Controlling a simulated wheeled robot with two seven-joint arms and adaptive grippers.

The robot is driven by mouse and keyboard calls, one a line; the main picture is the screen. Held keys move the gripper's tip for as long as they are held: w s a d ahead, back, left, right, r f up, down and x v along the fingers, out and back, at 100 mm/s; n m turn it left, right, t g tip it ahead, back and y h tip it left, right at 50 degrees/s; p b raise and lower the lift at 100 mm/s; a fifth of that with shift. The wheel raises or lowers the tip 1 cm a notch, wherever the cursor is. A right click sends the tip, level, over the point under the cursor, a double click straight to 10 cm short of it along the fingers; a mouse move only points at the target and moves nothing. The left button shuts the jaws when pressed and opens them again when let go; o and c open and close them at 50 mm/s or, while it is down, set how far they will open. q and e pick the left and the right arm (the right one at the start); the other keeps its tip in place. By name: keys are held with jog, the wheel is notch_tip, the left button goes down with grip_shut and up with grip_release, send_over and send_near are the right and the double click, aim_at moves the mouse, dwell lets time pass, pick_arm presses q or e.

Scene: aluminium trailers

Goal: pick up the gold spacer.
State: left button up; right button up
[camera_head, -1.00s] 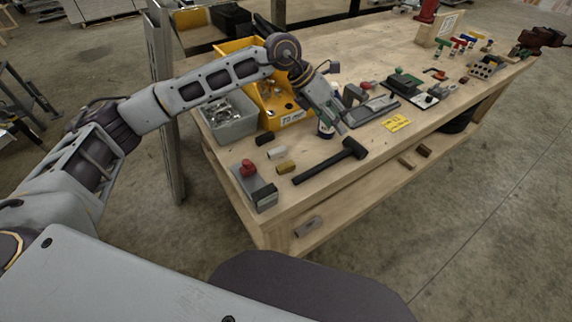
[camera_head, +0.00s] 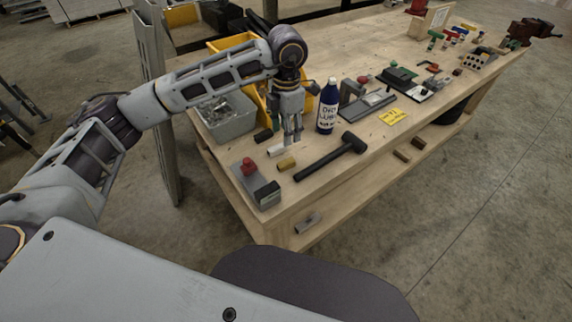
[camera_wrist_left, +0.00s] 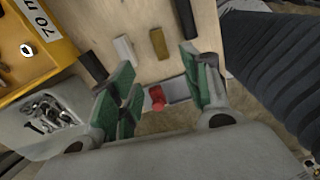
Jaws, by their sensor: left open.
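The gold spacer (camera_head: 287,164) lies on the workbench top (camera_head: 318,187), between a white spacer (camera_head: 276,151) and a black hammer (camera_head: 331,157). In the left wrist view the gold spacer (camera_wrist_left: 158,43) shows lying apart from the fingers, towards the top centre. My left gripper (camera_head: 293,143) points down above the bench near the white and gold spacers. Its green-padded fingers are spread, with nothing between them, in the left wrist view (camera_wrist_left: 157,65). My right gripper is not in view.
A black spacer (camera_head: 263,136) lies beside the white one. A blue bottle (camera_head: 327,107) stands right of my gripper. A grey bin (camera_head: 230,124) and a yellow bin (camera_head: 223,43) stand behind. A grey block with a red knob (camera_head: 249,166) sits near the bench edge.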

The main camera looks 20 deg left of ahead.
pick_arm(q)
send_over(286, 162)
notch_tip(286, 162, down, 8)
jog(key=shift+d+r+p, duration=0.1)
jog(key=shift+r+p, duration=0.15)
jog(key=shift+p, duration=0.15)
jog(key=shift+f, duration=0.6)
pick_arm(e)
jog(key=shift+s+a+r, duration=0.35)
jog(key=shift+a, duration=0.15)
pick_arm(q)
jog(key=shift+f, duration=0.6)
notch_tip(286, 162, down, 3)
jog(key=shift+r+p, duration=0.1)
jog(key=shift+p, duration=0.5)
jog(key=shift+f, duration=0.55)
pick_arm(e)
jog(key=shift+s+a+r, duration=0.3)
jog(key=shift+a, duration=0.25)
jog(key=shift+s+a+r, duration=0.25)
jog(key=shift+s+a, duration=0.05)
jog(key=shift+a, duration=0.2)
